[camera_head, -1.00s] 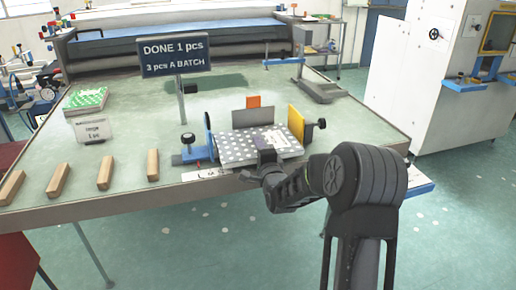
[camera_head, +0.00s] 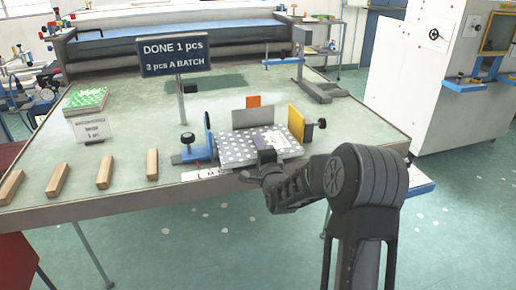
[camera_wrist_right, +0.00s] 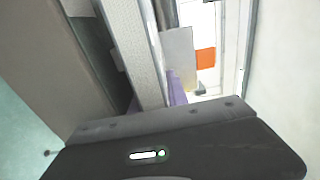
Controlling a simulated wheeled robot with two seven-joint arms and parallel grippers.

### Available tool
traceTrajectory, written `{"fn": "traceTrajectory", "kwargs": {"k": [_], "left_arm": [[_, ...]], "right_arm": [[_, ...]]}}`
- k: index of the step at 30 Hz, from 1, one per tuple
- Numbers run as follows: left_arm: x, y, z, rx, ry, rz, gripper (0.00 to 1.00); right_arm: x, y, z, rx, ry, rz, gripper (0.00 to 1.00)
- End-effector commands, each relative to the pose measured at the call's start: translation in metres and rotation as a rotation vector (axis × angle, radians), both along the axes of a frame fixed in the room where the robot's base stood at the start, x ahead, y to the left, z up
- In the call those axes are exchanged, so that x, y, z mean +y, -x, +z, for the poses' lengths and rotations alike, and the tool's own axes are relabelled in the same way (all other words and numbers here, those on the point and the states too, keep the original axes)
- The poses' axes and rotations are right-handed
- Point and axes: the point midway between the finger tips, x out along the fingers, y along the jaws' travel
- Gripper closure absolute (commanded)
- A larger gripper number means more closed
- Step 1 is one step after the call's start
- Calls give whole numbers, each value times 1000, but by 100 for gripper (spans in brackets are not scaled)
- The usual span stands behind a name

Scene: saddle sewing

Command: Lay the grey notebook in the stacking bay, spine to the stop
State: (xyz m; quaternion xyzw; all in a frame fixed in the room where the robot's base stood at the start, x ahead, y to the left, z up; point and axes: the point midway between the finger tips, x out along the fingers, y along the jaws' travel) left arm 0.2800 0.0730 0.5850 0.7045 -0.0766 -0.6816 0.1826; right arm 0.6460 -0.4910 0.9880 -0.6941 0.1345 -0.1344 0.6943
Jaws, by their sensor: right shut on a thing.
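The grey notebook with white dots (camera_head: 240,148) lies nearly flat over the stacking bay. The bay has a blue plate (camera_head: 208,133) at its left, a grey upright plate (camera_head: 252,118) at the back and a yellow plate (camera_head: 296,123) at the right. My right gripper (camera_head: 266,157) is shut on the notebook's near edge. An orange tab (camera_head: 253,101) stands behind the bay and also shows in the right wrist view (camera_wrist_right: 206,58). Whether the notebook rests on the bay floor, and which edge is its spine, I cannot tell. My left gripper is out of view.
A sign on a post (camera_head: 176,56) reads "DONE 1 pcs, 3 pcs A BATCH". A green-topped stack (camera_head: 86,98) with a small card (camera_head: 94,130) stands at the left. Several wooden blocks (camera_head: 104,172) lie along the front left.

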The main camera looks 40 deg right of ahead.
Motion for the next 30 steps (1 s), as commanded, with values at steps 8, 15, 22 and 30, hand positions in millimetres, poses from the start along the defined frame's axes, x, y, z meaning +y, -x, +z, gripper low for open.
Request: {"fn": "traceTrajectory", "kwargs": {"k": [8,15,22,30], "left_arm": [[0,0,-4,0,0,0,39],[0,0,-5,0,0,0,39],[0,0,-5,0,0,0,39],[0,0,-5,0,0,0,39]], "right_arm": [[0,0,1,-6,3,0,100],[0,-1,0,-6,2,0,77],[0,0,-2,-3,1,0,58],[0,0,-4,2,-1,0,55]]}}
